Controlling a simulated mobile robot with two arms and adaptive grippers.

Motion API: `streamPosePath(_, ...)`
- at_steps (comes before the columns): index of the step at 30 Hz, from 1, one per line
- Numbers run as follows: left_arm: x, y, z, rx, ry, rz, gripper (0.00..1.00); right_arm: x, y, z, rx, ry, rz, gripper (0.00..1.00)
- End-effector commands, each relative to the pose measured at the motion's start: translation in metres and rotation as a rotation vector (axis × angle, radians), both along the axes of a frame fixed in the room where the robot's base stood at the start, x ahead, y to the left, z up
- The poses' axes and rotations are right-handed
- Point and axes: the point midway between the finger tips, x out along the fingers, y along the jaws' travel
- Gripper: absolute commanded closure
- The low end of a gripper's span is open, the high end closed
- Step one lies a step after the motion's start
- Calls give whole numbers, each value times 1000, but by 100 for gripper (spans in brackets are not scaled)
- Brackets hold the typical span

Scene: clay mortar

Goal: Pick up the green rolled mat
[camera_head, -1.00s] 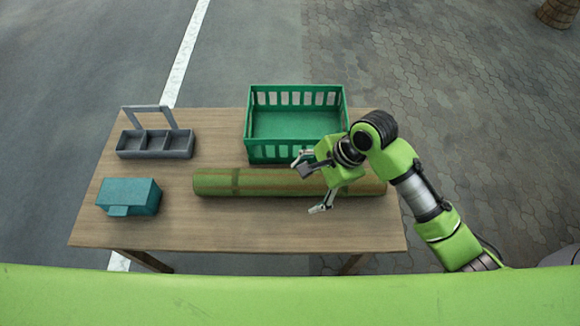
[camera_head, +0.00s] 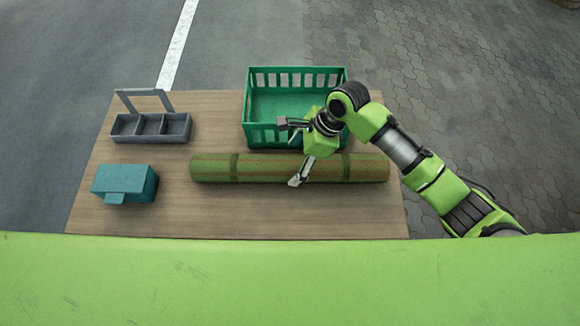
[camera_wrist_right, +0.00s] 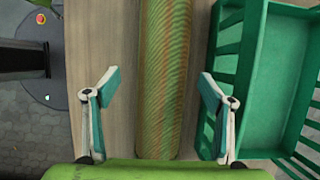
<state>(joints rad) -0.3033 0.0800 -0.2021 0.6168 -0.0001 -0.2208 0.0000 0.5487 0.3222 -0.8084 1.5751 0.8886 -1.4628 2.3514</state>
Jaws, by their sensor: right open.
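The green rolled mat (camera_head: 225,168) is a long roll with brownish streaks and darker bands, lying lengthwise across the middle of the wooden table. My right gripper (camera_head: 290,153) is open above the mat, right of its middle, one finger over the mat's near side and the other toward the basket. In the right wrist view the mat (camera_wrist_right: 165,75) runs between the two spread fingers of the gripper (camera_wrist_right: 155,92), with a gap on both sides. Part of the mat is hidden under the gripper in the head view. My left gripper is not in view.
A green slatted basket (camera_head: 262,134) stands just behind the mat, close to my right gripper; it also shows in the wrist view (camera_wrist_right: 270,90). A grey compartment caddy (camera_head: 150,128) and a teal box (camera_head: 125,184) sit at the left. The table's front strip (camera_head: 270,215) is clear.

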Motion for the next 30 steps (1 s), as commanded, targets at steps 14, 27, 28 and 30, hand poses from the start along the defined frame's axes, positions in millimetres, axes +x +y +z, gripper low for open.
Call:
streamPosePath(14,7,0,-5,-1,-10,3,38,4,14,-46,-1,-1,1,25)
streamPosePath(27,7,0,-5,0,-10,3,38,4,15,-44,2,-3,0,84)
streamPosePath(28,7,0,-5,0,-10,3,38,4,15,-44,2,-3,0,84)
streamPosePath(30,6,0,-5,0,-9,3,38,4,15,-44,2,-2,0,84)
